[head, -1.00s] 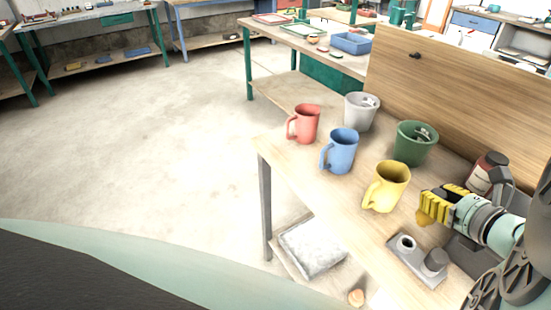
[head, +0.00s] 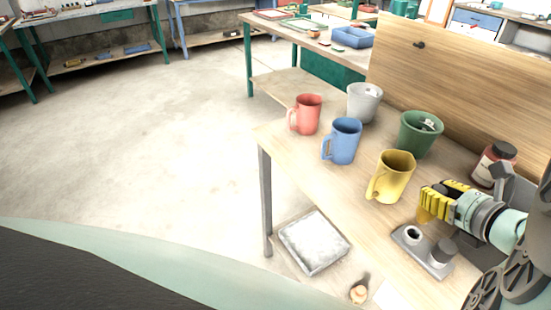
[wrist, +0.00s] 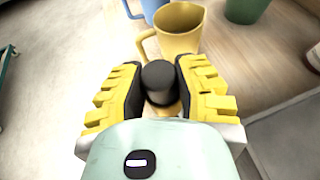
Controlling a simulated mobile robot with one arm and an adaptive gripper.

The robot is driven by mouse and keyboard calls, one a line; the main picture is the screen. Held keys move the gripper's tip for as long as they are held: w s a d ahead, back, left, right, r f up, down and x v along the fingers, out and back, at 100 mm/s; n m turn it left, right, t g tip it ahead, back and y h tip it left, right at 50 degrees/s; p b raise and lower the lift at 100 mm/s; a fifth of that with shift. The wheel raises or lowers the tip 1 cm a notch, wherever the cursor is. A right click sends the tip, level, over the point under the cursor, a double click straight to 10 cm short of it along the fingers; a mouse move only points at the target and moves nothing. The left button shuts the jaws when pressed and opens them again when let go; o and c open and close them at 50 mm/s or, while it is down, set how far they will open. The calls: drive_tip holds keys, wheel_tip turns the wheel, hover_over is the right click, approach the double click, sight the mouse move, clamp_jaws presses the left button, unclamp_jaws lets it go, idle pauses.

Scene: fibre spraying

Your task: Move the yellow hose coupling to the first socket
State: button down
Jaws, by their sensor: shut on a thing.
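My gripper (head: 432,203) has yellow fingers and is shut on the yellow hose coupling (head: 423,215), whose yellow lower part shows just below the fingers. In the wrist view the coupling's dark round top (wrist: 158,78) sits between the two fingers (wrist: 157,95), with a little yellow below it. The fingers hide most of the coupling. A grey socket block (head: 424,251) lies on the table just below the gripper in the head view.
A yellow mug (head: 393,178) stands close behind the gripper. Blue (head: 343,142) and red (head: 306,114) mugs, white (head: 364,103) and green (head: 418,135) cups stand farther back. A red jar (head: 495,163) is beside my arm. The table's left edge is clear.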

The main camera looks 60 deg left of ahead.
sight(427, 215)
drive_tip(key=shift+f+b, duration=1.65)
drive_tip(key=shift+f, duration=0.05)
drive_tip(key=shift+b, duration=1.15)
idle(0.5)
drive_tip(key=shift+f+b, duration=1.65)
drive_tip(key=shift+b, duration=0.25)
drive_tip(key=c, duration=0.7)
unclamp_jaws()
drive_tip(key=shift+d, duration=0.15)
drive_tip(key=v, duration=1.1)
drive_tip(key=shift+d+r, duration=0.25)
drive_tip(key=shift+d, duration=0.1)
drive_tip(key=shift+s, duration=0.1)
